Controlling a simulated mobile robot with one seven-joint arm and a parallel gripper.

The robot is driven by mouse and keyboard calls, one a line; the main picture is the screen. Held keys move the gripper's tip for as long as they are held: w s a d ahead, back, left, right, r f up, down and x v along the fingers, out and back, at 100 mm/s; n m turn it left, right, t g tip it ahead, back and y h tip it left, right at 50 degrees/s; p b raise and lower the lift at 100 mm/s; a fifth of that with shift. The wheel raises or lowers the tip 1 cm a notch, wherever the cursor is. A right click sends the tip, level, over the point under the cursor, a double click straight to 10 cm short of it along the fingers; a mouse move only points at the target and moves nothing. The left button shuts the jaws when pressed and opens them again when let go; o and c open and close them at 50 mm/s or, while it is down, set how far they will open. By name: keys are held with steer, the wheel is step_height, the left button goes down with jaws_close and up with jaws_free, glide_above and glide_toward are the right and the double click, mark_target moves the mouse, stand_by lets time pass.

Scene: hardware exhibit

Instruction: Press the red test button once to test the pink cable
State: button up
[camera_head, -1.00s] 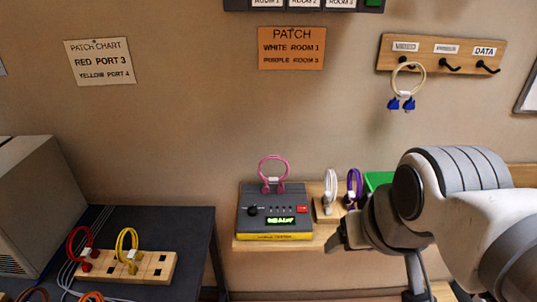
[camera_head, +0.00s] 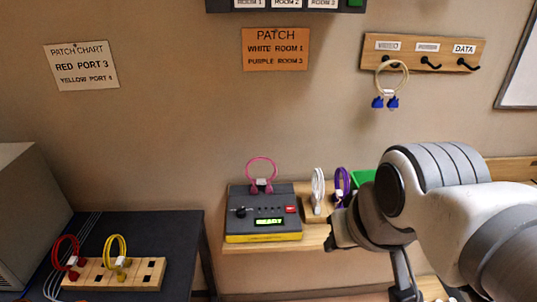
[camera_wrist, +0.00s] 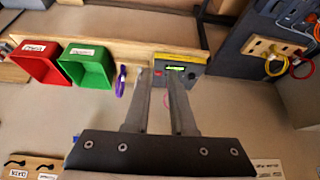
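The grey tester box (camera_head: 285,225) with a yellow front edge sits on the wooden shelf. Its green display (camera_head: 269,222) appears to read READY. The red test button (camera_head: 291,209) is on the box's right side, and shows in the wrist view (camera_wrist: 159,73). The pink cable (camera_head: 262,163) loops upright from the back of the box, both ends plugged in. My gripper (camera_head: 334,240) is right of the box, apart from it in the head view.
White (camera_head: 318,190) and purple (camera_head: 342,187) cables stand right of the tester, near my arm. Green (camera_wrist: 87,66) and red (camera_wrist: 36,64) bins are farther along the shelf. A dark table with a wooden port block (camera_head: 146,275) stands at left. A hook board (camera_head: 424,52) hangs above.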

jaws_close()
stand_by(1.3)
